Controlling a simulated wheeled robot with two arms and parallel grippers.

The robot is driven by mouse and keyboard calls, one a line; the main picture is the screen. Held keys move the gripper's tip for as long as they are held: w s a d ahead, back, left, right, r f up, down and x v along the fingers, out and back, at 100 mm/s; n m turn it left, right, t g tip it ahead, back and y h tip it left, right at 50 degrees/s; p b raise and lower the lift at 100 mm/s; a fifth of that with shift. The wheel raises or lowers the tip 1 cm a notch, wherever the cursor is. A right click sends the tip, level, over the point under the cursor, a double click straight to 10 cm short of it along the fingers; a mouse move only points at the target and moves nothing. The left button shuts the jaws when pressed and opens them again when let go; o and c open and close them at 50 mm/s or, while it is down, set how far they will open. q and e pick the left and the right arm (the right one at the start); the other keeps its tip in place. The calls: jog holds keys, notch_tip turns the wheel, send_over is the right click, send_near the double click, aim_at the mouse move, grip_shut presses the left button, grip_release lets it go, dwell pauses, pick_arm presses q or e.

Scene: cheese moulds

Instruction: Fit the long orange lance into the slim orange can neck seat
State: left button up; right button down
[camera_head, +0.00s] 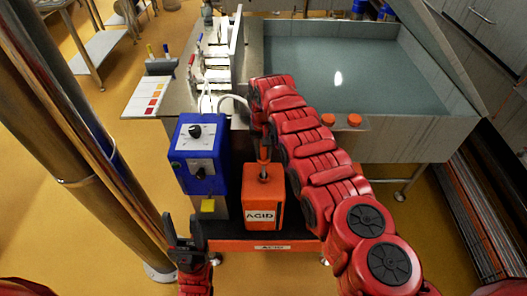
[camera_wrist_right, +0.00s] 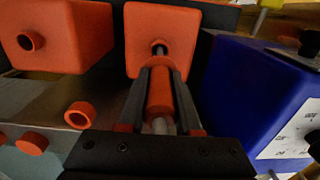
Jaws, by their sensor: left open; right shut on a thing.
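The slim orange can (camera_head: 263,200) with an ACID label stands next to a blue box; its top also shows in the right wrist view (camera_wrist_right: 143,38). The orange lance (camera_wrist_right: 159,95) is between the fingers of my right gripper (camera_wrist_right: 158,100), which is shut on it. The lance's dark rod meets the can's neck opening; how deep it sits I cannot tell. In the head view the lance (camera_head: 264,152) rises above the can top, and my right gripper is largely hidden by its arm. My left gripper (camera_head: 186,242) is open and empty, low and left of the can.
A blue control box (camera_head: 201,152) stands left of the can. A second orange can (camera_wrist_right: 70,35) with an open neck is on its other side. An orange ring (camera_wrist_right: 80,115) and orange caps (camera_head: 328,119) lie by the basin (camera_head: 372,107). A metal column (camera_head: 80,130) stands at left.

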jog(key=shift+f+b, duration=4.6)
jog(key=shift+f, duration=0.25)
jog(key=c, duration=0.5)
grip_release()
jog(key=shift+r, duration=0.1)
jog(key=shift+r+p, duration=0.4)
jog(key=shift+r, duration=0.15)
notch_tip(320, 180, up, 3)
jog(key=shift+f+p, duration=0.2)
jog(key=shift+p, duration=0.5)
notch_tip(320, 180, up, 8)
jog(key=shift+r+b, duration=0.1)
jog(key=shift+b, duration=0.45)
notch_tip(320, 180, up, 6)
jog(key=f, duration=0.1)
send_over(264, 168)
jog(key=shift+w+a+r+p, duration=0.1)
jog(key=shift+w+r+p, duration=0.15)
jog(key=shift+p, duration=0.15)
